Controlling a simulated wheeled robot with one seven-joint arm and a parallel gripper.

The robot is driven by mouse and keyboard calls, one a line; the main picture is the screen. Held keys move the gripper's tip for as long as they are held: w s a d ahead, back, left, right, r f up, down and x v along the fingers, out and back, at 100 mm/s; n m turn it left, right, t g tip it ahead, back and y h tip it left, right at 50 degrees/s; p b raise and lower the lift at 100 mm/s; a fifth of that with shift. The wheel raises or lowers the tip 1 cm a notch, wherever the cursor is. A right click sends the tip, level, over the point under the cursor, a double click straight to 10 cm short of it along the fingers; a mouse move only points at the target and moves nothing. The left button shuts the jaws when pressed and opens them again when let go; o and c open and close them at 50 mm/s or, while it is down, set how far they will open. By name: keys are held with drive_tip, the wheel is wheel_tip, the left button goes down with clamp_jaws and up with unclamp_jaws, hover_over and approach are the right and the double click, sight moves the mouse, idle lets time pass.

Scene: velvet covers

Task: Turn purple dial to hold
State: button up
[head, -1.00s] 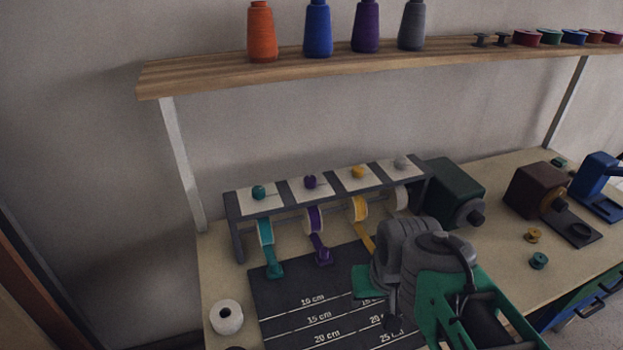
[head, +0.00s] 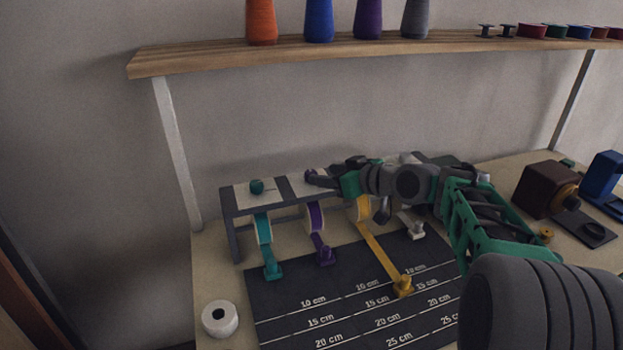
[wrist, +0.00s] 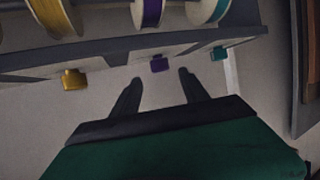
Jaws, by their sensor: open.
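The purple dial (wrist: 159,64) sits on the rack's top in the wrist view, beyond my fingertips and between their lines. My gripper (wrist: 160,80) is open and empty there, one finger on each side of the dial's line. In the head view my gripper (head: 318,178) reaches in from the right over the rack at the purple section and mostly covers the dial. The purple spool (head: 315,216) hangs below, with its purple ribbon running down to a purple end clip (head: 323,256). The dial's pointing direction cannot be made out.
The teal dial (head: 257,187) is left of my gripper; the yellow dial (wrist: 74,80) is on the other side. A yellow ribbon (head: 380,251) stretches across the marked dark mat (head: 275,318). A wooden shelf (head: 200,62) with thread cones runs above. A white roll (head: 220,319) stands front left.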

sight(311, 172)
drive_tip(key=x, duration=0.6)
drive_tip(key=shift+w+a+f+p, duration=0.2)
drive_tip(key=shift+p, duration=0.1)
drive_tip(key=shift+c, duration=0.2)
clamp_jaws()
